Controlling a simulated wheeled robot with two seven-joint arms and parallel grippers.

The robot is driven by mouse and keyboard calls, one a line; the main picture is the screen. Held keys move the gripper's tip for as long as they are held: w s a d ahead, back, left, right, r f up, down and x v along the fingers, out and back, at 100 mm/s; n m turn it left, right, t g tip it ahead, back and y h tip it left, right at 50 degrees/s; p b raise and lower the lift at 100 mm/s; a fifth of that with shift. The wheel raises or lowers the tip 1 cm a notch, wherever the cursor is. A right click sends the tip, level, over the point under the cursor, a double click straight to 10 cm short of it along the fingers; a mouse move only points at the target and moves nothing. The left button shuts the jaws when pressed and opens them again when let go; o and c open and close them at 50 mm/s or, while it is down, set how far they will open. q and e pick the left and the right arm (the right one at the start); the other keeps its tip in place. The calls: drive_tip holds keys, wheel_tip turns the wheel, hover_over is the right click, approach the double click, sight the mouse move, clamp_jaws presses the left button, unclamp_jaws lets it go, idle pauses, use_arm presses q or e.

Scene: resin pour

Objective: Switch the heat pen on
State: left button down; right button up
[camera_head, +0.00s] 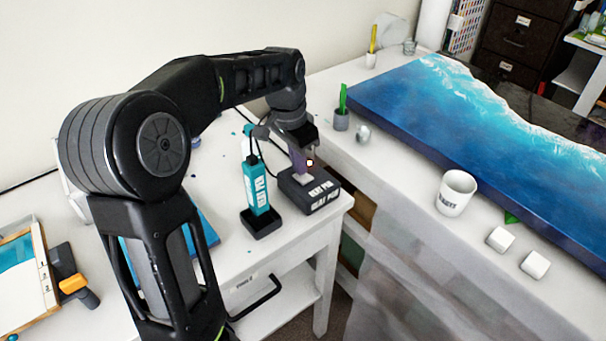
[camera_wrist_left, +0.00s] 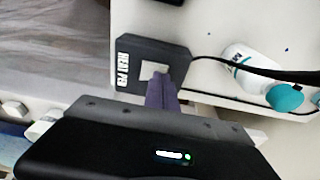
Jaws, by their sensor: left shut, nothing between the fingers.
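The heat pen's black base box (camera_head: 322,202) sits near the front corner of the white side table, with white lettering on its side. In the left wrist view the box (camera_wrist_left: 132,78) reads "HEAT PEN" and has a pale square switch (camera_wrist_left: 153,69) on top. My left gripper (camera_head: 301,174) points down over the box, its purple fingers shut and empty. The fingertips (camera_wrist_left: 160,84) are at the switch; I cannot tell whether they touch it. A teal-and-white upright item (camera_head: 256,188) stands in a black holder left of the box. My right gripper is not in view.
A blue resin panel (camera_head: 440,110) lies on the bench (camera_head: 400,180) to the right, with a white mug (camera_head: 456,194) and two white cubes (camera_head: 500,239) near its edge. In the wrist view a dark cable (camera_wrist_left: 250,68) crosses a teal-capped white bottle (camera_wrist_left: 252,62).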

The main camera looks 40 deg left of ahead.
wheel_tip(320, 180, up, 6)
drive_tip(key=p, duration=0.5)
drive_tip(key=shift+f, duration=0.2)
idle(0.4)
